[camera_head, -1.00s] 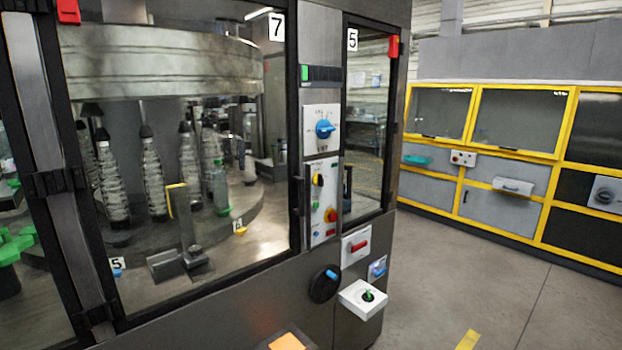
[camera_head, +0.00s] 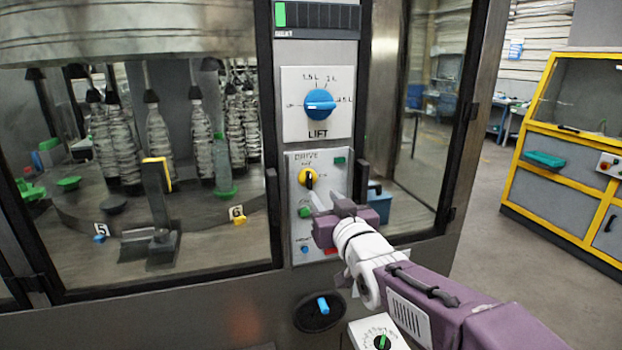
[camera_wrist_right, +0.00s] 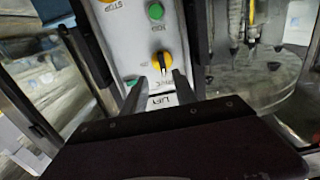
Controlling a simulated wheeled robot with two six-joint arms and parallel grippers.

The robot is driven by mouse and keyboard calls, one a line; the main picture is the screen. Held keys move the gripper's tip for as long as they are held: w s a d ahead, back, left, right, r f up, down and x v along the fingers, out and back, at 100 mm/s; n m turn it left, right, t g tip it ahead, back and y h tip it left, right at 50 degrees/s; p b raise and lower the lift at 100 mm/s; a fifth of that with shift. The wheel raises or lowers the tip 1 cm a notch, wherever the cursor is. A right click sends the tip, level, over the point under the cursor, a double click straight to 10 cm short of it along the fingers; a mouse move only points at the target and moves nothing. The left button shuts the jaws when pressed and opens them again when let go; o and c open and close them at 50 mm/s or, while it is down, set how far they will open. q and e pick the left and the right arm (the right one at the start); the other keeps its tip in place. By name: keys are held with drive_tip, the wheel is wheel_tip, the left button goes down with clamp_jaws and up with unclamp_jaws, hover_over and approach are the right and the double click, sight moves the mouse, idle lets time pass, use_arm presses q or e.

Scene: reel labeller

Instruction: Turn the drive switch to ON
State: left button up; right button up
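The drive switch (camera_head: 308,178) is a yellow round knob with a black handle on the white DRIVE panel (camera_head: 296,231). Its handle stands roughly upright, and the small position labels are hard to read. My right gripper (camera_head: 314,198) is just in front of the knob, slightly below it in the head view. In the right wrist view the panel appears upside down. There the drive switch (camera_wrist_right: 161,62) lies ahead, between the two separated fingers of the right gripper (camera_wrist_right: 158,80). Contact cannot be told. My left gripper is out of view.
The LIFT dial (camera_head: 319,104) is blue and sits above the drive panel. A green button (camera_head: 304,212) is just below the knob. Glass doors flank the panel. A black round handle (camera_head: 318,312) and a white box (camera_head: 379,334) are lower down. Open floor lies right.

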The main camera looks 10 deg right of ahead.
sight(310, 181)
drive_tip(key=w, duration=0.2)
drive_tip(key=w+p, duration=0.1)
drive_tip(key=w, duration=0.2)
drive_tip(key=w+p, duration=0.1)
drive_tip(key=w, duration=0.2)
drive_tip(key=shift+a+r, duration=0.15)
drive_tip(key=shift+a, duration=0.15)
drive_tip(key=shift+w+a, duration=0.2)
drive_tip(key=shift+w, duration=0.05)
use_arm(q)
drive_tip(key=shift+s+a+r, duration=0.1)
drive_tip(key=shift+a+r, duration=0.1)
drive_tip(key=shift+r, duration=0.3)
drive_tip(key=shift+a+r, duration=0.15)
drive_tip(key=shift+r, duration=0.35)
use_arm(e)
drive_tip(key=shift+d, duration=0.1)
clamp_jaws()
